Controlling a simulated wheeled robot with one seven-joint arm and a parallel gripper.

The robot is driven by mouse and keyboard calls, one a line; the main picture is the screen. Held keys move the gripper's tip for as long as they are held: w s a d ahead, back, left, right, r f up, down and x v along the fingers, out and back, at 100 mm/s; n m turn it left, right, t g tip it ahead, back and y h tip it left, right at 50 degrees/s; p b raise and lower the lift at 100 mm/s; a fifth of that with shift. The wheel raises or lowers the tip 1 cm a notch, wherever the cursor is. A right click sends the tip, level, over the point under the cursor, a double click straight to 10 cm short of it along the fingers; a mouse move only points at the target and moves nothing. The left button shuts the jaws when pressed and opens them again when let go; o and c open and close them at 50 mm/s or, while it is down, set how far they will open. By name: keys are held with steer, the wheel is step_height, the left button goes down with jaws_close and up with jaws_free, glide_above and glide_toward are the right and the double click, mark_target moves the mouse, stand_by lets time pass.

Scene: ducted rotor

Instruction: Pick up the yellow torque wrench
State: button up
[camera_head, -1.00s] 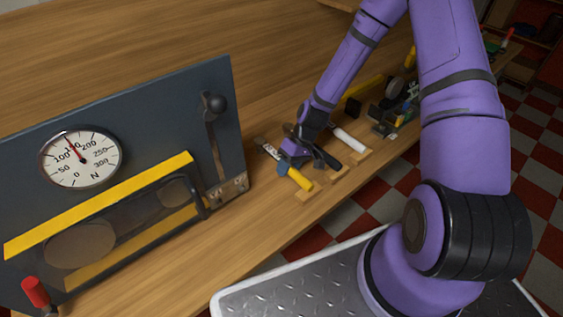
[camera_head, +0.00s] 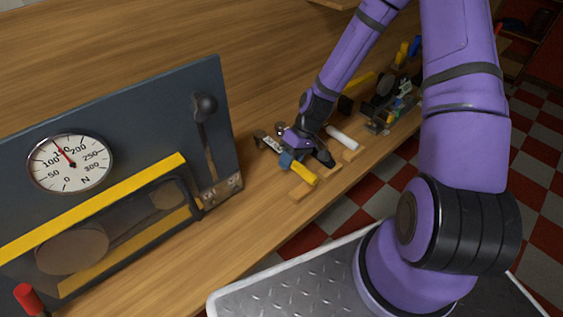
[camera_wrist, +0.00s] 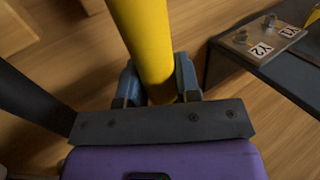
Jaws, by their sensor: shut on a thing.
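The wrench's far end, toward the grey head, is partly hidden by my gripper.
A dark panel (camera_head: 120,110) with a dial gauge (camera_head: 69,163), lever and yellow-edged window stands at left. A white-handled tool (camera_head: 342,137) lies right of my gripper on a wooden rest. Several tools crowd the bench further right. Bare wood lies behind.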

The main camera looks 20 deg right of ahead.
steer(key=s+d, duration=0.6)
steer(key=s+d+r, duration=0.1)
steer(key=s+d, duration=0.2)
steer(key=shift+s+r, duration=0.1)
steer(key=shift+s, duration=0.25)
